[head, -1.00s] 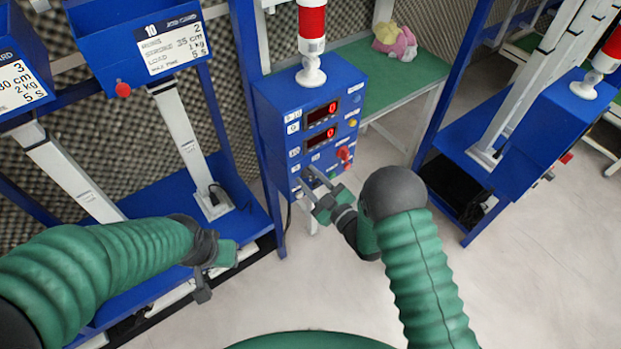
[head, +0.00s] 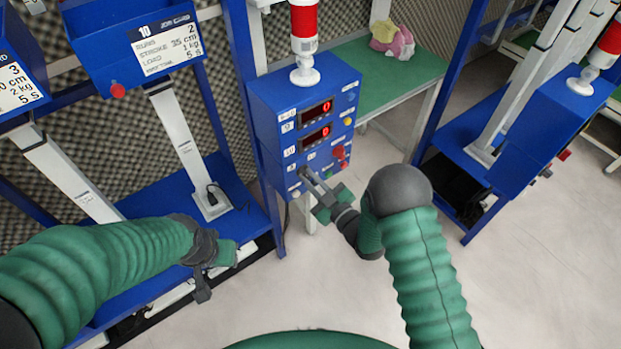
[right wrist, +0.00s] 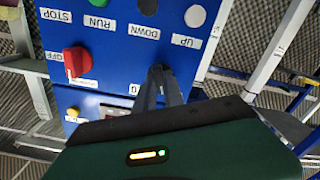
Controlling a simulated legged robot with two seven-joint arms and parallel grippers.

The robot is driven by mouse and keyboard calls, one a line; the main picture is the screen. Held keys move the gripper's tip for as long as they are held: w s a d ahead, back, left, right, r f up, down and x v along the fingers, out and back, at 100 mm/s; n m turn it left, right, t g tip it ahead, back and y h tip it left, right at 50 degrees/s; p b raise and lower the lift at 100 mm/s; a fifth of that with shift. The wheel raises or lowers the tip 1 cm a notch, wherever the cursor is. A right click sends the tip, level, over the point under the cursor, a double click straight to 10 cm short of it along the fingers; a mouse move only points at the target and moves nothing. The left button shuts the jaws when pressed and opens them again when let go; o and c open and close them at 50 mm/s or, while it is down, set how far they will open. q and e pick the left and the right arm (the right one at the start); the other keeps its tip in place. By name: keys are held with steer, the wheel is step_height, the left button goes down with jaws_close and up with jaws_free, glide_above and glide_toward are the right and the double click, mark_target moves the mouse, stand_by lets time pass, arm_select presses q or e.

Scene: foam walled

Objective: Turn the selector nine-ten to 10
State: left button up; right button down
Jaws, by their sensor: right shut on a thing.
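The blue control box (head: 310,115) carries two red-lit displays, small white labels, buttons and a red switch. My right gripper (head: 304,171) is at the lower left of its front face, with its fingers close together on a small dark knob, which I take for the nine-ten selector. In the right wrist view the fingers (right wrist: 159,74) meet at the panel below the DOWN and UP labels. The fingers cover most of the knob, and I cannot read its setting. My left gripper (head: 208,274) hangs at the lower left, away from the box; its opening is unclear.
A red and white beacon (head: 305,40) stands on the box. A green-topped table (head: 395,85) with a crumpled cloth (head: 392,40) is behind. Open floor lies in front.

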steer(key=m, duration=0.7)
steer(key=m+b, duration=0.1)
steer(key=m, duration=0.2)
steer(key=shift+w+d+r+m, duration=0.15)
steer(key=shift+w+r+m, duration=0.15)
steer(key=shift+m, duration=0.1)
stand_by(0.4)
steer(key=c, duration=1.7)
jaws_free()
steer(key=shift+o, duration=1.3)
steer(key=shift+f, duration=0.2)
